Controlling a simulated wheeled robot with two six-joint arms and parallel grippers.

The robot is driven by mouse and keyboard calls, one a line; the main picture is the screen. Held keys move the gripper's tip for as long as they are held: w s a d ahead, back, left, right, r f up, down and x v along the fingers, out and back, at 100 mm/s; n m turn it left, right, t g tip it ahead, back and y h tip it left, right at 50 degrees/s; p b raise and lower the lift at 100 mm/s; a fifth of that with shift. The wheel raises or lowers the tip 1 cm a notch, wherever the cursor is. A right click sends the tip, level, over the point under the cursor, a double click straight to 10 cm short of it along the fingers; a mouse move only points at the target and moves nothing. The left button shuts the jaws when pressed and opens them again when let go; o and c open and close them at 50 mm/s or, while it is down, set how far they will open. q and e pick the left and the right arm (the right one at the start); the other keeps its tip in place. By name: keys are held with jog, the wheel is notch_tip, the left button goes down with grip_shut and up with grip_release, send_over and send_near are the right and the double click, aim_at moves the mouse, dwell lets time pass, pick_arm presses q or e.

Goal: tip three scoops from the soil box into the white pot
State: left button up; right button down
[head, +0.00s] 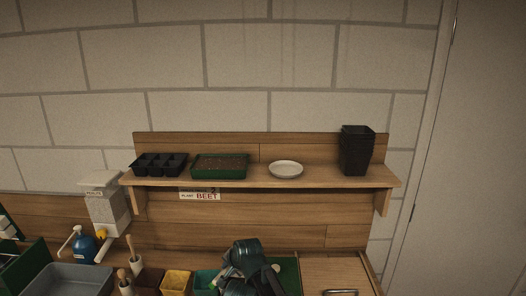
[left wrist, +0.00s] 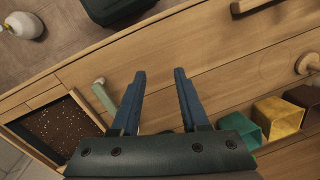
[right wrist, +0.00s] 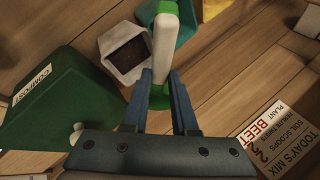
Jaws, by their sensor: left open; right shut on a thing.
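My right gripper (right wrist: 165,80) is shut on a white-handled tool with green ends (right wrist: 165,40), likely the scoop; its bowl is not clearly visible. The white pot (right wrist: 118,72) stands just left of the handle in the right wrist view, with dark soil inside. A green box marked COMPOST (right wrist: 60,105) is at the left; its inside is hidden there. In the head view my right gripper (head: 243,262) is over the bench and blocks the white pot. My left gripper (left wrist: 158,72) is open and empty in front of wooden drawer fronts.
A teal pot (right wrist: 182,28) stands beside the white pot. A yellow pot (head: 175,280) and brown pot (head: 149,280) are left of my right gripper. A mix sign (right wrist: 272,130) is at the right. The shelf (head: 330,183) holds trays, a white dish (head: 286,169) and black pots (head: 356,152).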

aim_at(219, 275)
jog(key=s+a+y+b, duration=0.3)
jog(key=shift+a+f+m+t, duration=0.1)
jog(key=shift+f+m+t, duration=0.2)
jog(key=shift+f+t, duration=0.1)
pick_arm(q)
jog(key=f, duration=0.1)
jog(key=w+d+f+b, duration=0.1)
jog(key=f, duration=0.3)
jog(key=shift+w+d, duration=0.25)
jog(key=shift+d, duration=0.05)
pick_arm(e)
jog(key=shift+s+d+r+m+y, duration=0.15)
jog(key=shift+s+d+m+y, duration=0.15)
jog(key=shift+y, duration=0.1)
pick_arm(q)
jog(key=shift+f+b, duration=0.3)
jog(key=shift+b, duration=0.15)
pick_arm(e)
jog(key=shift+r+t, duration=0.1)
jog(key=shift+t, duration=0.2)
jog(key=shift+w, duration=0.1)
pick_arm(q)
jog(key=shift+s, duration=0.25)
pick_arm(e)
jog(key=shift+w+r, duration=0.1)
jog(key=shift+w, duration=0.15)
pick_arm(q)
jog(key=shift+s+a, duration=0.1)
